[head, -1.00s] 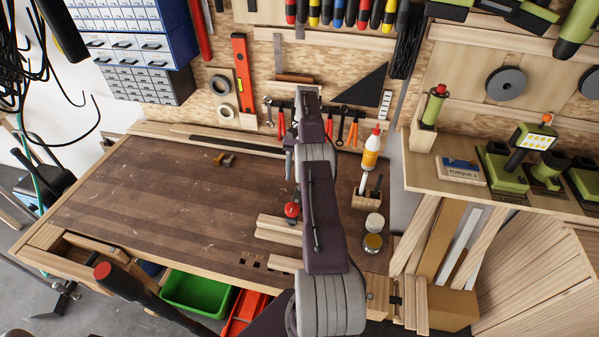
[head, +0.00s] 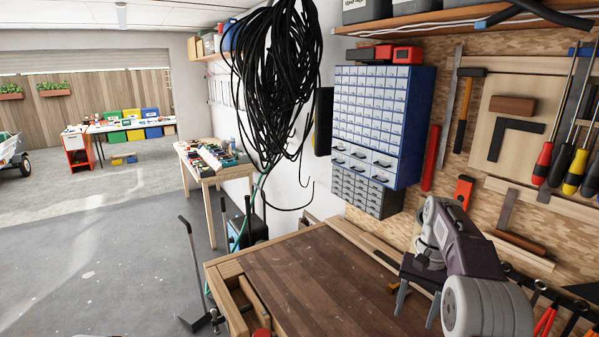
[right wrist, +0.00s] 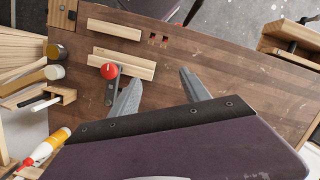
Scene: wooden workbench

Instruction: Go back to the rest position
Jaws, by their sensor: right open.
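My right gripper (head: 416,312) is at the lower right of the head view, over the wooden workbench (head: 315,285). Its two grey fingers point down and stand apart, with nothing between them. In the right wrist view the open right gripper (right wrist: 161,77) shows the bare brown benchtop (right wrist: 230,75) between and beyond its fingers. My left gripper is not in view.
A red-knobbed tool (right wrist: 109,72) and pale wood strips (right wrist: 120,64) lie near the fingers in the right wrist view. Blue drawer cabinets (head: 385,120) and hanging black cables (head: 275,80) border the bench.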

